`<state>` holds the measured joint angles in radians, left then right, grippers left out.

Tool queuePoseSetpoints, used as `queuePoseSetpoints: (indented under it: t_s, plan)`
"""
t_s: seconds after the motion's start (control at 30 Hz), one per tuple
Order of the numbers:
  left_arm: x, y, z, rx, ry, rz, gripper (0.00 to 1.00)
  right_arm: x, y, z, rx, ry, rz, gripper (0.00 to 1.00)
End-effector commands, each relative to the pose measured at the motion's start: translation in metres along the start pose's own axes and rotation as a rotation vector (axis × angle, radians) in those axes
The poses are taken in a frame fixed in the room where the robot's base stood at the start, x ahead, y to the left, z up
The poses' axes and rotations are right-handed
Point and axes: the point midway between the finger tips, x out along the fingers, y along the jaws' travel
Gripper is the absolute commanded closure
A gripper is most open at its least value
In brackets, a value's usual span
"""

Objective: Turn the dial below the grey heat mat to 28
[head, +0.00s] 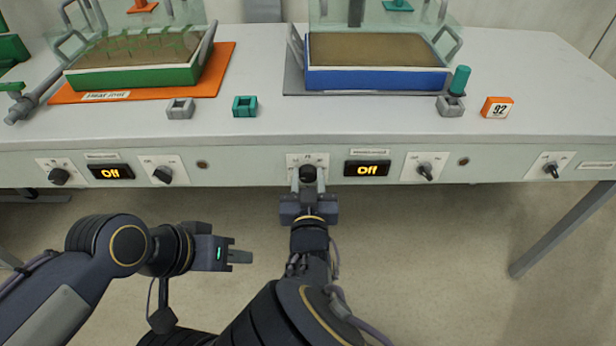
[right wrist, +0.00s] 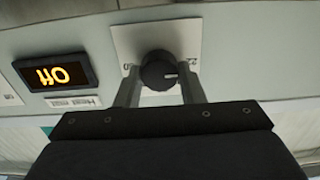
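The grey heat mat (head: 292,80) lies on the bench under a blue-sided tray (head: 375,80). Below it on the front panel is a black dial (head: 308,174), with a display (head: 366,169) reading Off to its right. My right gripper (head: 308,182) is open, its fingers on either side of this dial. In the right wrist view the dial (right wrist: 158,70) sits between the fingertips (right wrist: 159,88) with small gaps; its white mark points right. The display (right wrist: 55,73) appears upside down there. My left gripper (head: 240,256) hangs in front of the bench, apart from everything; its finger gap is hidden.
An orange mat (head: 225,62) bears a green tray (head: 135,77) at the left, with another Off display (head: 110,172) below. More dials are at the left (head: 162,174) and right (head: 425,171).

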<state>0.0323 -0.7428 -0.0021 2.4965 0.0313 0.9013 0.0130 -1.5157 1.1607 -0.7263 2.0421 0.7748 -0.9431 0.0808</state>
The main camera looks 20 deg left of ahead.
Motion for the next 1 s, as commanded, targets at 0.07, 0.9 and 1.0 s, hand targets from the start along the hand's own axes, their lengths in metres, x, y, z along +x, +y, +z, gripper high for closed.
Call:
queuePoseSetpoints:
  t_s: [0.07, 0.9, 1.0]
  plan:
    - [0.000, 0.000, 0.000, 0.000, 0.000, 0.000, 0.66, 0.000, 0.000, 0.000, 0.000, 0.000, 0.000, 0.76]
    - [0.044, -0.020, 0.022, 0.000, 0.000, 0.000, 0.66, 0.001, 0.003, 0.005, 0.364, 0.004, 0.003, 0.87]
    - [0.055, -0.025, 0.028, 0.000, 0.000, 0.000, 0.66, 0.001, 0.003, 0.005, 0.460, 0.004, 0.002, 0.87]
